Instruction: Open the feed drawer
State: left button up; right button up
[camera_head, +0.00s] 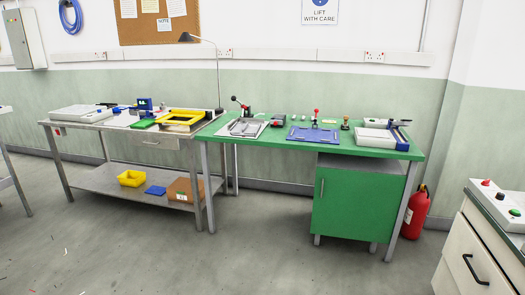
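Two drawers show, and I cannot tell which is the feed drawer. A white drawer front (470,257) with a black bar handle (475,270) is on the cabinet at the lower right; it looks shut, and the frame cuts off its right side. A slim grey drawer (157,142) sits under the top of the left steel bench; it also looks shut. Neither of my grippers is in view.
The left steel bench (95,177) and the green bench (255,137) stand along the wall with tools on top. A green cupboard (350,205) and a red extinguisher (416,212) are under and beside the green bench.

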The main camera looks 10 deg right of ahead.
aim_at(277, 121)
jog(key=i+l+z, duration=0.35)
jog(key=i, duration=0.6)
jog(key=i+z, duration=0.4)
jog(key=i, duration=2.45)
jog(key=j, duration=1)
jog(key=i, duration=0.05)
